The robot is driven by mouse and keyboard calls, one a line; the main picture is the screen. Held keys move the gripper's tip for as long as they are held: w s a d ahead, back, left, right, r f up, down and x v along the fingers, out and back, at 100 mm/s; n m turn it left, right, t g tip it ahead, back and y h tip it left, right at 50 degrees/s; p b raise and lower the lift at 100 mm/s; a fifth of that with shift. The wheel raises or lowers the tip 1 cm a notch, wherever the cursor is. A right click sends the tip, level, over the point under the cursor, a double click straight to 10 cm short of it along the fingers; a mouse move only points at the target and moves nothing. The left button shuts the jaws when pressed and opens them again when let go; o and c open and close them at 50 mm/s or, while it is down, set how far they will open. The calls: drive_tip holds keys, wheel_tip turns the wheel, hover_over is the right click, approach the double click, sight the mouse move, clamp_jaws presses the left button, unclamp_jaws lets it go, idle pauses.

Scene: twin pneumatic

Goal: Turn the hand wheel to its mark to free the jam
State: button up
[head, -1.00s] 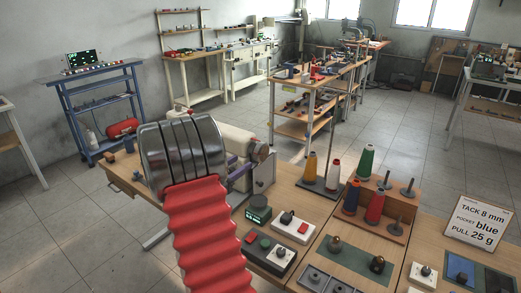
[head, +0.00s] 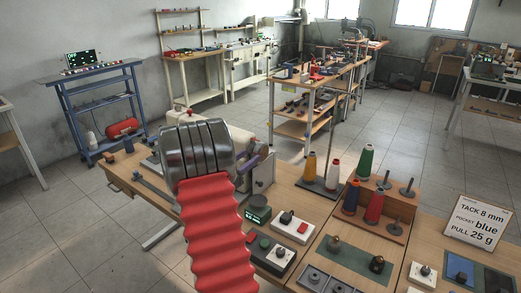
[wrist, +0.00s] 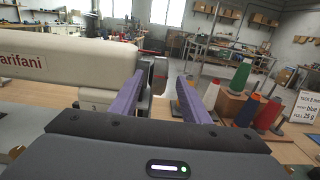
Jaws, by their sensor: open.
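The cream sewing machine (head: 247,139) stands on the wooden table, mostly behind my arm in the head view. Its body fills the left of the wrist view (wrist: 70,58). The hand wheel (head: 266,153) is at the machine's right end, partly hidden in the head view. In the wrist view a narrow grey edge of that end (wrist: 159,75) shows between my fingers. My gripper (wrist: 158,98) has two purple fingers spread apart, with nothing held. The fingers point toward the wheel end; contact cannot be told. The wheel's mark is not visible.
Thread cones (head: 333,173) stand on the table to the right, near my right finger in the wrist view. A white sign (head: 476,223) stands at the far right.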

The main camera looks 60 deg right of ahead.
sight(261, 148)
drive_tip(key=d, duration=0.3)
drive_tip(key=s+d, duration=0.1)
drive_tip(key=d, duration=0.5)
drive_tip(key=shift+s, duration=0.2)
drive_tip(key=shift+c, duration=0.2)
